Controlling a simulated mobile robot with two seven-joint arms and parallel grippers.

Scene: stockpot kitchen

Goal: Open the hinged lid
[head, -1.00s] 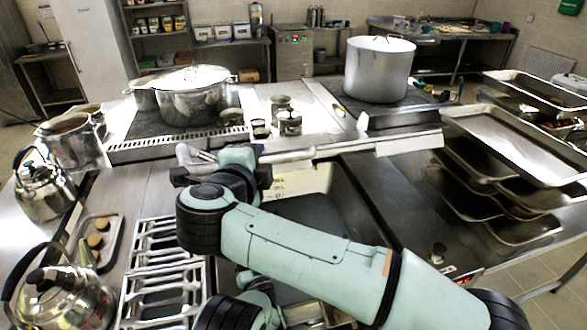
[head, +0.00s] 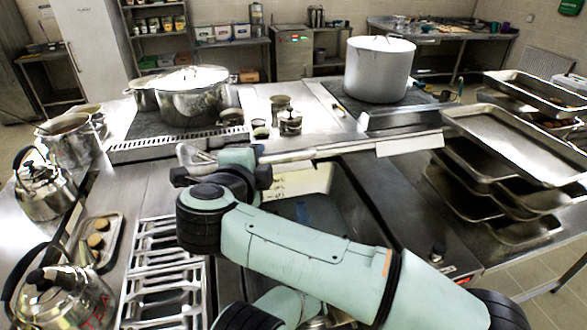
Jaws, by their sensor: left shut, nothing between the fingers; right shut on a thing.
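The hinged lid (head: 410,144) shows nearly edge-on as a pale narrow strip behind the open dark pan well (head: 375,195). Its angle is hard to judge. The pan's lit inner wall with dark marks shows below the strip. My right arm reaches in from the lower right across the well. Its gripper (head: 203,157) is at the left end of the strip, shut on what looks like the lid's handle; the contact is partly hidden by the wrist. My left arm shows only in part at the bottom edge; its gripper is shut and empty, mostly hidden below my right forearm.
A large stockpot (head: 379,70) stands behind the lid on the right. A lidded pot (head: 192,98) stands back left. Kettles (head: 44,188) and a small tray (head: 110,243) are on the left. Stacked metal trays (head: 515,145) stand close on the right.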

